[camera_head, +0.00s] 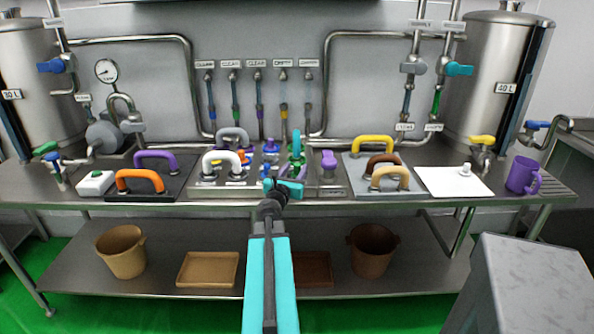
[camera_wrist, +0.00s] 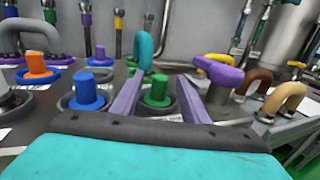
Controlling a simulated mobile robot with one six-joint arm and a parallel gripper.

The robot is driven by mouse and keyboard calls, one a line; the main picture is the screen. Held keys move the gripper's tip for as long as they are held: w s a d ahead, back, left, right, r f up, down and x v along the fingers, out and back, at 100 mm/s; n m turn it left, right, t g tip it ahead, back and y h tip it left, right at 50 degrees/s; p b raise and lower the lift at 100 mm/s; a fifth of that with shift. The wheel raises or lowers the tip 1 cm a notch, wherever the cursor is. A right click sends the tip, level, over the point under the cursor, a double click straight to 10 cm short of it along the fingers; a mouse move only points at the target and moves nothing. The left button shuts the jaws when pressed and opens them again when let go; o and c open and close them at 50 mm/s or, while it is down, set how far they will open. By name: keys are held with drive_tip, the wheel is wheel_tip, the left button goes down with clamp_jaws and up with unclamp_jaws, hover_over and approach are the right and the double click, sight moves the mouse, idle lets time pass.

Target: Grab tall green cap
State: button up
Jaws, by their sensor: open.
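The green cap (camera_wrist: 157,92) is an upright stub on a dark round base in the wrist view. It appears between the two purple fingers of my gripper (camera_wrist: 160,78), which are open and apart from it on both sides. Part of its base is hidden by the gripper body. A teal loop (camera_wrist: 146,48) rises just behind it. I cannot tell the exact gap to the cap.
A blue cap (camera_wrist: 87,92) stands close left of the green one, with an orange cap (camera_wrist: 37,64) farther left. A purple handle (camera_wrist: 218,71) is at the right. In the head view, a white handle (camera_head: 221,160) and a purple cap (camera_head: 329,160) flank my gripper.

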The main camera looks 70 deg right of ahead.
drive_tip(key=shift+w+d, duration=0.15)
drive_tip(key=shift+d, duration=0.55)
drive_tip(key=shift+w+d, duration=0.1)
drive_tip(key=shift+d, duration=0.6)
clamp_jaws()
